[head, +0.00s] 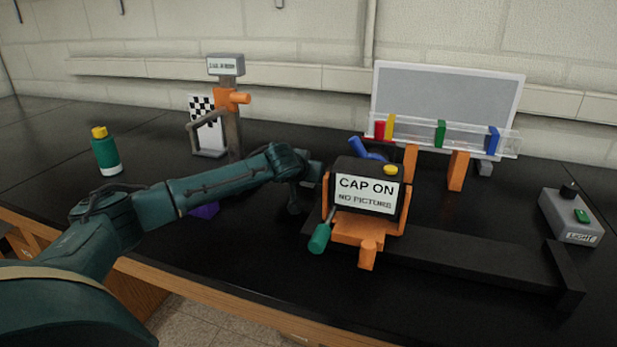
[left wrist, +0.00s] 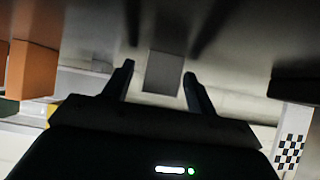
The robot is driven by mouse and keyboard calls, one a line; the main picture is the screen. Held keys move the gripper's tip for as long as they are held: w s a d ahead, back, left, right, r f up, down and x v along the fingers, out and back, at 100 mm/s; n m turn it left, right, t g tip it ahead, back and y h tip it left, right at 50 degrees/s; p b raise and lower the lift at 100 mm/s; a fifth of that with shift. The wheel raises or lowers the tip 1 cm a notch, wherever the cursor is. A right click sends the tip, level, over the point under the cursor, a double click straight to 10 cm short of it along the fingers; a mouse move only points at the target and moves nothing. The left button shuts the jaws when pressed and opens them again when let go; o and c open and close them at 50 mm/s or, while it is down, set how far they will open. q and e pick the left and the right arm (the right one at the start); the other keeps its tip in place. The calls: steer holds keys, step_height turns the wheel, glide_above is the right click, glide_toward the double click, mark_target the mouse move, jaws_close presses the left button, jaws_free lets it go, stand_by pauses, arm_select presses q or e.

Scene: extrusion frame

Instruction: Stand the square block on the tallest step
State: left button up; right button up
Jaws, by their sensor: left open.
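No stepped stand and no clear square block can be made out in either view. My left gripper (head: 312,172) is beside the left side of a black device on an orange bracket; its fingertips are hard to see in the head view. In the left wrist view my left gripper (left wrist: 160,78) has its two fingers spread apart. A plain grey square-shaped patch (left wrist: 163,72) shows beyond and between the fingers; I cannot tell what it is or how far away. A small purple object (head: 205,211) lies on the table, partly hidden behind my left forearm. My right gripper is not in view.
The device with its "CAP ON" screen (head: 365,193) stands mid-table on a black rail (head: 470,257). Behind are a clear rack (head: 465,138) with coloured slides and a grey panel (head: 440,95). A green bottle (head: 105,155), checkered card (head: 205,125) and light box (head: 570,218) stand around.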

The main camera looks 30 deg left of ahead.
arm_select(q)
steer(key=shift+c, duration=0.5)
steer(key=c, duration=1.1)
